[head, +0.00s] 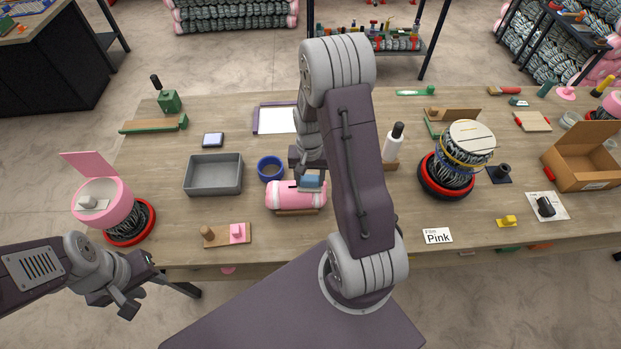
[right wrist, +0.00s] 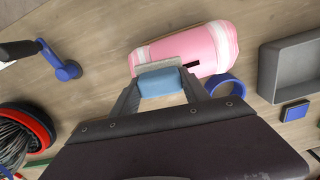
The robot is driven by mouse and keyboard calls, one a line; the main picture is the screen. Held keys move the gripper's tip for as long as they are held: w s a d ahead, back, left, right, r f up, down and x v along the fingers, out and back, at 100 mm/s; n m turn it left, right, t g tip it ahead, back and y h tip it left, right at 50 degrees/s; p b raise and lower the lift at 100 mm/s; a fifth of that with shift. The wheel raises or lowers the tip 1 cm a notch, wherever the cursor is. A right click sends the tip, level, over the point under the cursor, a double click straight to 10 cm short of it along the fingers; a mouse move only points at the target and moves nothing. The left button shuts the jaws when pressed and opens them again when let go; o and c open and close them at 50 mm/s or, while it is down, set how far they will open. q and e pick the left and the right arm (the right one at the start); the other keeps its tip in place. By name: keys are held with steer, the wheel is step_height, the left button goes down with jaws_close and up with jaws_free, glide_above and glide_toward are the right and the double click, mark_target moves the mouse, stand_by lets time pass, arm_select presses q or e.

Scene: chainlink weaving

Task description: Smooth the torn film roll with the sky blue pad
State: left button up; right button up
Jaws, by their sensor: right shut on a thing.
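The pink film roll (head: 291,197), with white bands, lies on a low brown support on the table. It also shows in the right wrist view (right wrist: 205,46), with a small dark mark near the pad. My right gripper (head: 308,178) is shut on the sky blue pad (head: 312,181), at the roll's upper right edge. In the right wrist view the pad (right wrist: 160,82) is between my fingers, its grey part against or just over the roll; I cannot tell contact. My left gripper (head: 138,284) is open and empty off the table's front left edge.
A grey tray (head: 213,187) and a blue ring (head: 270,171) are left of the roll. A white bottle (head: 393,145) stands to the right. A wooden block with a pink piece (head: 237,233) lies front left.

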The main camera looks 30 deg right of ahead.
steer(key=r, duration=0.1)
steer(key=r+p, duration=0.1)
steer(key=r, duration=0.1)
steer(key=shift+w+a+p, duration=0.35)
steer(key=shift+p, duration=0.05)
steer(key=shift+r+p, duration=0.25)
steer(key=shift+p, duration=0.1)
steer(key=shift+s+d+r+p, duration=0.15)
steer(key=shift+r+p, duration=0.4)
steer(key=shift+r, duration=0.05)
steer(key=shift+s+d+r+p, duration=0.1)
steer(key=shift+s+r+p, duration=0.05)
steer(key=shift+r+p, duration=0.4)
steer(key=shift+w+a+r+p, duration=0.1)
steer(key=shift+r+p, duration=0.4)
steer(key=shift+r, duration=0.1)
steer(key=shift+w+a+r+p, duration=0.1)
steer(key=shift+r+p, duration=0.4)
steer(key=shift+r, duration=0.1)
steer(key=shift+s, duration=0.15)
steer(key=shift+d, duration=0.15)
